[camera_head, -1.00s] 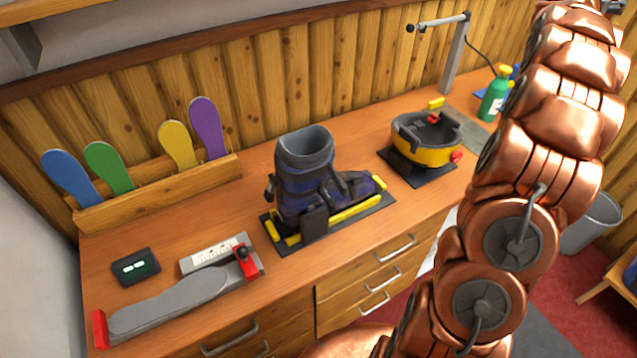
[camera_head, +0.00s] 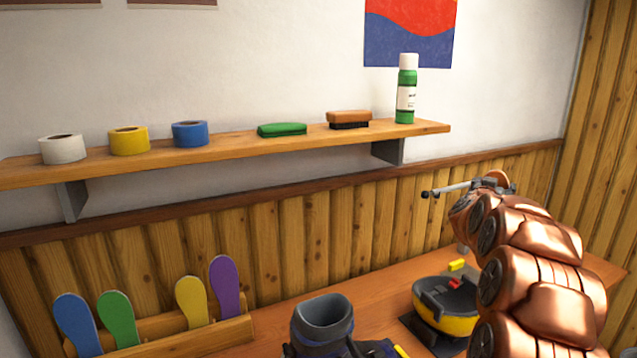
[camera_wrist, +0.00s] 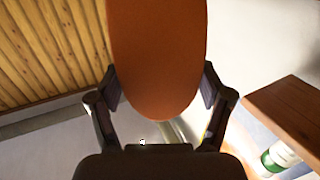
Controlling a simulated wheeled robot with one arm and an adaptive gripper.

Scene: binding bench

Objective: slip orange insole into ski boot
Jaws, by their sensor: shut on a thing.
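The orange insole (camera_wrist: 158,60) fills the upper middle of the wrist view, its rounded end towards my gripper. My gripper (camera_wrist: 160,88) is shut on it, one finger at each side edge. In the head view my arm reaches up at the right, and its far end is small and partly hidden, so the grip is unclear there. The ski boot (camera_head: 322,318) stands at the bottom middle of the head view, grey cuff opening upward. Its lower part is cut off by the frame edge. The insole is well apart from the boot.
A rack (camera_head: 215,332) holds blue, green, yellow and purple insoles at left. A yellow-and-black device (camera_head: 445,318) stands right of the boot, near my arm. A wall shelf (camera_head: 230,153) above carries tape rolls, brushes and a spray can (camera_head: 406,90).

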